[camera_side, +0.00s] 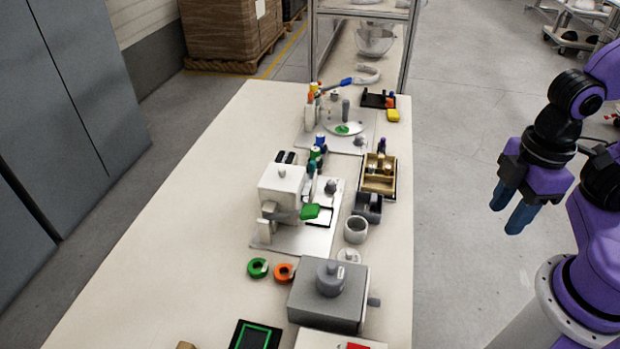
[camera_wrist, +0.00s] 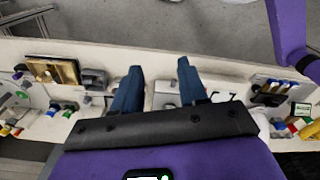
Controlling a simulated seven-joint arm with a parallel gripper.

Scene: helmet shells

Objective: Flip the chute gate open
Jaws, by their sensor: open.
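A white block-shaped machine (camera_side: 282,188) stands on a pale plate near the middle of the bench in the side view. A green flap-like part (camera_side: 308,211) sticks out low on its right side; it may be the chute gate, but I cannot tell for sure. My gripper (camera_side: 514,207) hangs off the bench's right side, over the floor, well apart from the machine. Its two blue fingers point down, apart and empty. In the wrist view my gripper (camera_wrist: 160,75) also shows open, with nothing between its fingers.
On the bench (camera_side: 190,240) stand a grey box with a knob (camera_side: 328,295), a wooden tray (camera_side: 379,176), a grey cup (camera_side: 356,229), and green (camera_side: 258,268) and orange (camera_side: 284,272) rings. Another fixture (camera_side: 343,125) stands farther back. The bench's left side is clear.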

